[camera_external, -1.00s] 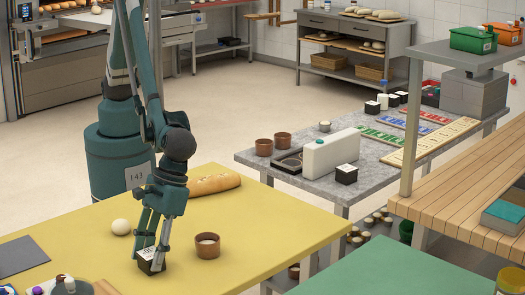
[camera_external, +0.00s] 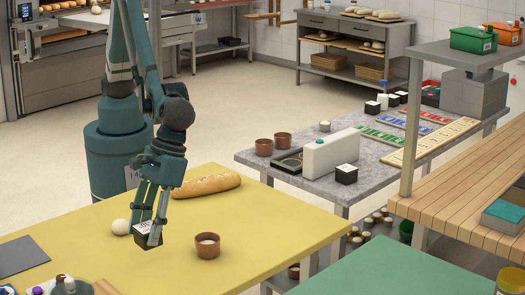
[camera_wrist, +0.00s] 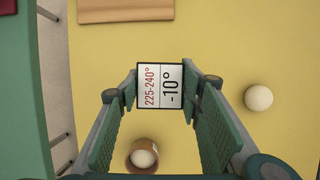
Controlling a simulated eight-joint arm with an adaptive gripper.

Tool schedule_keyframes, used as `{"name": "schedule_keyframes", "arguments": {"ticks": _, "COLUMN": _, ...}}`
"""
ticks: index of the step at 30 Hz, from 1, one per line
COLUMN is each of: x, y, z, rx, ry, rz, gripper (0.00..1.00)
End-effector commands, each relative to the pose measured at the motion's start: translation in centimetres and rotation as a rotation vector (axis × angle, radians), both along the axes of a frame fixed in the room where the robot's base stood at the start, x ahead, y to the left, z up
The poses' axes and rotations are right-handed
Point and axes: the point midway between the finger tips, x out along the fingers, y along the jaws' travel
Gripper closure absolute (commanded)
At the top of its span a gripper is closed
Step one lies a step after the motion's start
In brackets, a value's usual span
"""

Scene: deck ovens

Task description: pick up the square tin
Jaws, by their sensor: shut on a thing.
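The square tin (camera_external: 147,240) is a small black box with a white top. My gripper (camera_external: 153,230) is shut on it, a finger on each side, and holds it above the yellow table (camera_external: 262,215). In the wrist view the tin (camera_wrist: 162,88) shows its white label, with "225-240°" in red and "-10°" in black, between the fingertips of my gripper (camera_wrist: 161,88). The underside of the tin is hidden there.
A brown cup (camera_external: 208,246) with pale contents stands just right of the tin. A pale dough ball (camera_external: 121,227) lies to its left. A long bread loaf (camera_external: 207,186) lies behind. The yellow table's front right is clear.

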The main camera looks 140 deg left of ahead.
Motion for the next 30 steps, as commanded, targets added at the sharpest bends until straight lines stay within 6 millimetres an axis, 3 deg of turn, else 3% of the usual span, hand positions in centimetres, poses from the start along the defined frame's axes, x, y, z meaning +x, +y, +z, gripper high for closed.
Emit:
{"name": "schedule_keyframes", "arguments": {"ticks": 8, "x": 0.0, "y": 0.0, "z": 2.2, "rx": 0.0, "ry": 0.0, "rz": 0.0, "gripper": 0.79}}
{"name": "schedule_keyframes", "arguments": {"ticks": 30, "x": 0.0, "y": 0.0, "z": 2.2, "rx": 0.0, "ry": 0.0, "rz": 0.0, "gripper": 0.79}}
